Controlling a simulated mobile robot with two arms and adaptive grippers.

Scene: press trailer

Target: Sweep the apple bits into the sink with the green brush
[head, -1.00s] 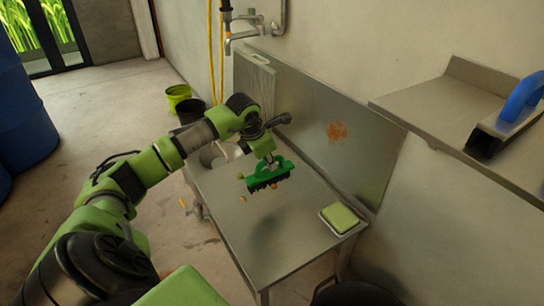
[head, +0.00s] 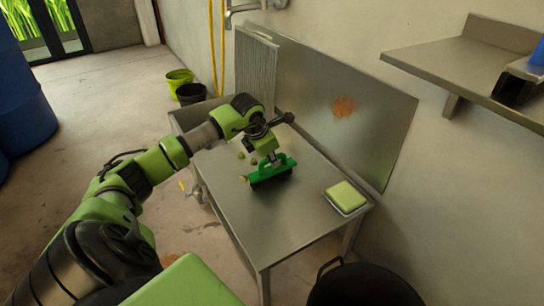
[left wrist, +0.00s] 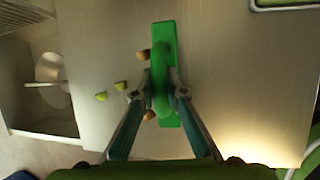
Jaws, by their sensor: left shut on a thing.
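The green brush (head: 285,170) is at the middle of the metal sink table, bristles down, at or just above the surface. My left gripper (head: 269,158) is shut on its handle from above. In the left wrist view the brush (left wrist: 163,35) lies between my fingertips. Green apple bits (left wrist: 101,97) lie on the sink side of the brush. A brownish bit (left wrist: 144,56) is close beside the brush, and another (left wrist: 149,115) is near the left finger. In the head view bits (head: 243,178) show left of the brush. The sink basin (left wrist: 45,112) is at the left, mostly hidden by my arm in the head view.
A green sponge on a tray (head: 346,197) sits at the table's right end. A metal backsplash (head: 340,120) stands behind the table. A wall shelf (head: 470,65) is at the upper right. A dark round bin (head: 362,288) stands on the floor near the table's front right.

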